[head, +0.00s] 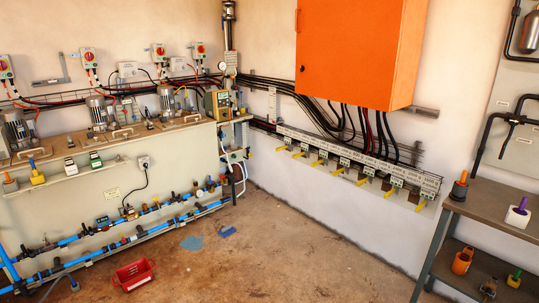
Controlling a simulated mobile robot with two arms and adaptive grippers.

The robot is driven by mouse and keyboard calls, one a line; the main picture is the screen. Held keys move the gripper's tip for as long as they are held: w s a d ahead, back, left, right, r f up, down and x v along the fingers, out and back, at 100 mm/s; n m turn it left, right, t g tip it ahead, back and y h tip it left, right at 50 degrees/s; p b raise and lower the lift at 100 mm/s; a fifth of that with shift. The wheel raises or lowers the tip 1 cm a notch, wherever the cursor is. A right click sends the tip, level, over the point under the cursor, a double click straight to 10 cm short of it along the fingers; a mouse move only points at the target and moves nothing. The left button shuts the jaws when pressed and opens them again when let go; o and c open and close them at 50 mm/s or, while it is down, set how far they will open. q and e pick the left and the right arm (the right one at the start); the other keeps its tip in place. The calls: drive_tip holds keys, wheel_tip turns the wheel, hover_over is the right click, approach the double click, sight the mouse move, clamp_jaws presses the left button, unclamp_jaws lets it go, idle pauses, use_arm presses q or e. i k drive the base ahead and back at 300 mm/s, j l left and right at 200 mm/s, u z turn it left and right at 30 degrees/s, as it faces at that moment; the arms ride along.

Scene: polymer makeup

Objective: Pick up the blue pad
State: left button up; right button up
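A small, flat, dark blue object (228,231), which looks like the blue pad, lies on the brown floor near the middle of the head view, in front of the corner of the room. A paler blue, irregular flat patch (192,243) lies just left of it; I cannot tell whether it is a stain or a thin sheet. Neither of my grippers shows in the head view.
A red crate (134,275) sits on the floor at the lower left. Blue pipes run along the machine bench (130,165) at the left. A grey table (500,203) stands at the right.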

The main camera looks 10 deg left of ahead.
sight(227, 230)
drive_tip(key=i+j+u, duration=0.3)
drive_tip(key=i, duration=0.7)
drive_tip(key=i+u, duration=0.35)
drive_tip(key=i, duration=0.7)
